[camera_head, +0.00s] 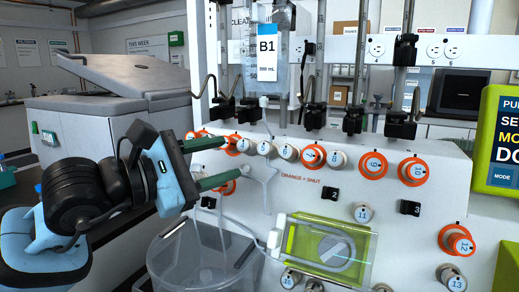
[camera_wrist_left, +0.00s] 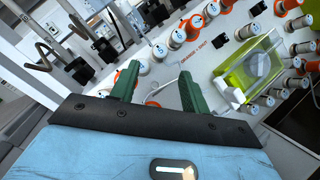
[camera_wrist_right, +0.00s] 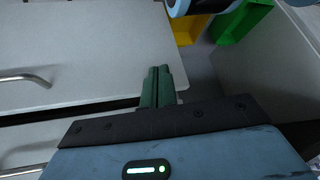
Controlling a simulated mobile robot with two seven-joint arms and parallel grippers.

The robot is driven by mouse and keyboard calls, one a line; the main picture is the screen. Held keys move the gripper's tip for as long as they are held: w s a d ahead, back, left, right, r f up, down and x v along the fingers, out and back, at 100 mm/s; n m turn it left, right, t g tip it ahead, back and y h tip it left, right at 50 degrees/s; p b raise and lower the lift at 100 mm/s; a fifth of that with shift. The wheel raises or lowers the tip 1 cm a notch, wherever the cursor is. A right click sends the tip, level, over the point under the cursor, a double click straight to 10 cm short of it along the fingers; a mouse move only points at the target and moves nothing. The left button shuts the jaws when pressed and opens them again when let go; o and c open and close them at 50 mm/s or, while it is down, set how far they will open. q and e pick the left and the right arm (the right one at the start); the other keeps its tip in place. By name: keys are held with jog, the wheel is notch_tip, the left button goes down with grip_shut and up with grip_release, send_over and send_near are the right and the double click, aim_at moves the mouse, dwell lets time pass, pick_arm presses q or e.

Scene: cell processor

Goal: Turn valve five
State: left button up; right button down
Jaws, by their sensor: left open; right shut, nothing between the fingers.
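Valve five (camera_head: 265,148) is a small white knob without an orange collar, in the upper row of numbered knobs on the white panel. In the left wrist view valve five (camera_wrist_left: 158,50) shows beyond the gap between my green fingers. My left gripper (camera_head: 231,157) is open and empty, to the left of valve five, with its fingers pointing at the panel. It appears apart from the knob; the exact gap is hard to tell. My right gripper (camera_wrist_right: 157,75) is shut and empty over a dim area with grey drawers, and is outside the head view.
Neighbouring knobs four (camera_head: 245,146) and six (camera_head: 288,152) sit close on each side. A clear bucket (camera_head: 175,265) stands below my left gripper. A clear-covered green pump box (camera_head: 322,245) juts from the panel. A bag labelled B1 (camera_head: 267,50) hangs above.

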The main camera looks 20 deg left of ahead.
aim_at(262, 149)
pick_arm(q)
jog(key=p+x, duration=0.1)
jog(key=x, duration=0.5)
jog(key=shift+w+d, duration=0.55)
jog(key=shift+w, duration=0.15)
